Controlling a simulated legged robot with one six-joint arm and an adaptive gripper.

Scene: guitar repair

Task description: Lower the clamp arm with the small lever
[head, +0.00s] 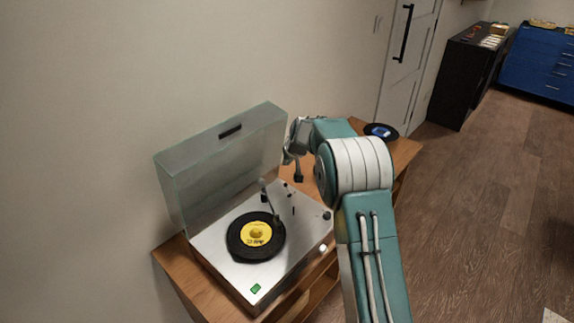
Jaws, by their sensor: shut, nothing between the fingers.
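A silver record player (296,246) stands on a wooden cabinet with its clear lid raised. A black record with a yellow label (256,234) lies on its platter. A thin arm (270,203), which looks like the tonearm, stands at the record's right side; whether its tip touches the record is too small to tell. Small dark controls (293,210) sit on the deck to its right; I cannot tell which is the small lever. My gripper (298,178) is shut and empty, pointing down near the deck's back right corner. Its contact with the deck is unclear.
The raised lid (222,160) stands behind the deck, left of my gripper. A black disc with a blue label (381,131) lies on the cabinet's right end. A black cabinet (462,78) and blue drawers (537,62) stand far off. The floor to the right is mostly clear.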

